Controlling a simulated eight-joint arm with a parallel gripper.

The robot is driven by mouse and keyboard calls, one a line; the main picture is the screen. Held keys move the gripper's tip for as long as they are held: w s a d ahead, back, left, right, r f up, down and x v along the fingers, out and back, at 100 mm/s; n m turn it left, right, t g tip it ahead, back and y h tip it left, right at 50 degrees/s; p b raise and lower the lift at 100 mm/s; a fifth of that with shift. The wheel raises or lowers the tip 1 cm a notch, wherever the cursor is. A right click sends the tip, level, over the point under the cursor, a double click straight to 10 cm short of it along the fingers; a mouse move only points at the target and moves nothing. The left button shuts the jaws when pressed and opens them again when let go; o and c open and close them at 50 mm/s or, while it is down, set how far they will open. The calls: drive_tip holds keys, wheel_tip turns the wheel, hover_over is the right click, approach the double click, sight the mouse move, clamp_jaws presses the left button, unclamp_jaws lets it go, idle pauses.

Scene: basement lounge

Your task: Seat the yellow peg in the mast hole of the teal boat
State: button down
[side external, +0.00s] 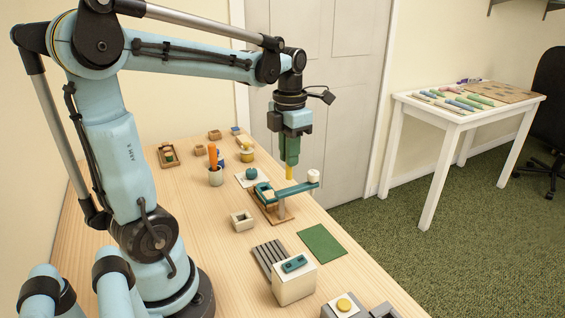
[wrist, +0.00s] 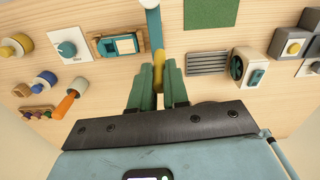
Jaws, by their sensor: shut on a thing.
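My gripper (side external: 291,160) is shut on the yellow peg (side external: 289,173), which hangs upright, tip down. In the wrist view the peg (wrist: 158,66) shows between the green fingers. In the side view its tip appears just over a teal bar (side external: 296,188); I cannot tell the gap. A teal piece in a wooden frame (side external: 265,192), left of the bar, may be the teal boat. It also shows in the wrist view (wrist: 120,44), left of and beyond the peg. I cannot make out a mast hole.
A white cup (side external: 313,176) stands at the bar's right end. A grey-white box with a teal top piece (side external: 294,281), a green mat (side external: 321,243) and a slatted grey rack (side external: 270,258) lie nearer. A pot with an orange stick (side external: 215,174) stands left.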

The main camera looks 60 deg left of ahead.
drive_tip(key=shift+s+a+f, duration=0.25)
drive_tip(key=shift+a+f, duration=1.5)
drive_tip(key=shift+a, duration=0.1)
drive_tip(key=shift+s+a+f, duration=0.3)
drive_tip(key=shift+a+f, duration=1.5)
drive_tip(key=shift+s+a+f, duration=0.25)
drive_tip(key=shift+a+f, duration=1.5)
drive_tip(key=shift+a, duration=0.1)
drive_tip(key=shift+f, duration=0.2)
drive_tip(key=c, duration=1.1)
unclamp_jaws()
drive_tip(key=shift+r, duration=0.1)
